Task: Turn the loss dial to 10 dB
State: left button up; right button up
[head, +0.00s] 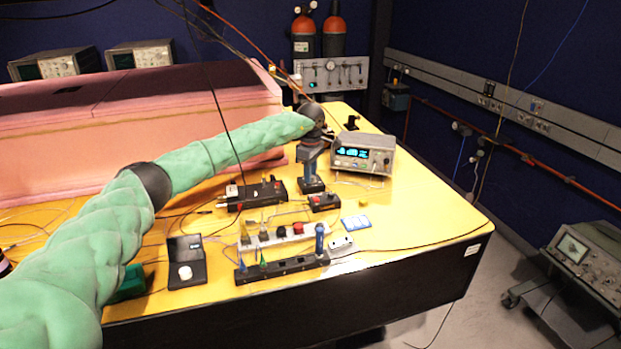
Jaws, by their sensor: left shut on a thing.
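My left arm in its green sleeve reaches from the left across the table. My left gripper (312,178) points down behind the middle of the table, left of the instrument with the lit display. It is shut on what I take to be the loss dial, on top of a small black box (313,187). The fingers hide the dial, so its setting and markings cannot be read. My right gripper is not in view.
The instrument with a lit display (363,153) stands close to the right of the gripper. A black device (257,194), a box with a white knob (186,273) and a black rack (282,268) stand nearer. Pink foam (120,140) lines the back left. The table's right corner is clear.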

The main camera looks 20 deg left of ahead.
pick_arm(q)
jog(key=shift+f+m+b, duration=0.15)
jog(key=shift+m+b, duration=0.15)
jog(key=shift+m, duration=0.1)
jog(key=shift+m+b, duration=1.25)
jog(key=shift+m, duration=0.05)
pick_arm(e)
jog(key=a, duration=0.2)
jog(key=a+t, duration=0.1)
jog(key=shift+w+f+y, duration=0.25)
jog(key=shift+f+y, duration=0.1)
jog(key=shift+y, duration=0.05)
pick_arm(q)
jog(key=o, duration=1)
jog(key=shift+r, duration=0.2)
